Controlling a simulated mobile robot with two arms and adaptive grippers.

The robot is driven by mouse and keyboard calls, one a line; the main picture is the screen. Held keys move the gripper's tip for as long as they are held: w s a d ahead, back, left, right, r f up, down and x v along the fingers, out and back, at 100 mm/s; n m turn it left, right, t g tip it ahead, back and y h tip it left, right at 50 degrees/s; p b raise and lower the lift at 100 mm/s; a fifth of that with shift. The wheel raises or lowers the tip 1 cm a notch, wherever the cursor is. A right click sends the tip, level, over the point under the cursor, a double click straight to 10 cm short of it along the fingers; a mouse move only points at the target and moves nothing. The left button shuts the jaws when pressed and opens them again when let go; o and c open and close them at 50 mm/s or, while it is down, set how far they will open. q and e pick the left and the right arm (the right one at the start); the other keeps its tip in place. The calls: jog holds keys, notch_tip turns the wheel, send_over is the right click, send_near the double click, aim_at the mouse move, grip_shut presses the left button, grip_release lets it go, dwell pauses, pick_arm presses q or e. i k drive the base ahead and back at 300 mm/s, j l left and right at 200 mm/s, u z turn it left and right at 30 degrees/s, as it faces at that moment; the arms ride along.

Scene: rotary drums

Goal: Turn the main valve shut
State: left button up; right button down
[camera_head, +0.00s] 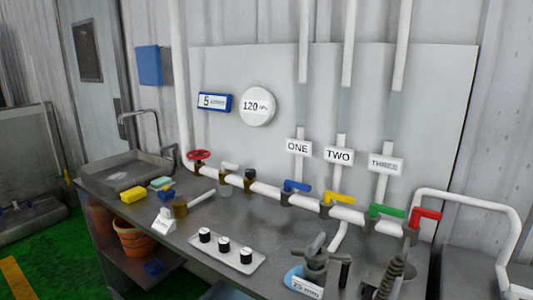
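A red round handwheel (198,155) sits at the left end of the white horizontal pipe (265,188), at the foot of a vertical white pipe. A red lever (427,214) is at the pipe's right end. Neither carries a readable label, so I cannot tell for sure which is the main valve. Blue (297,186), yellow (339,197) and green (387,210) levers stand below the signs ONE, TWO and THREE, roughly along the pipe.
A grey bench (195,232) carries a tray (228,252) with several black-topped pieces, a yellow sponge (133,193) and a metal fitting (316,250) by a "25 mm" label. A sink (125,172) is at left. A round gauge (256,106) reads 120. Green floor is open at left.

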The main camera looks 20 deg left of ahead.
aim_at(191, 155)
jog(key=j+u, duration=0.1)
jog(key=u, duration=0.3)
jog(key=i+u, duration=0.1)
jog(key=u, duration=0.3)
jog(key=j+u, duration=0.1)
jog(key=u, duration=0.25)
jog(key=i+l, duration=0.05)
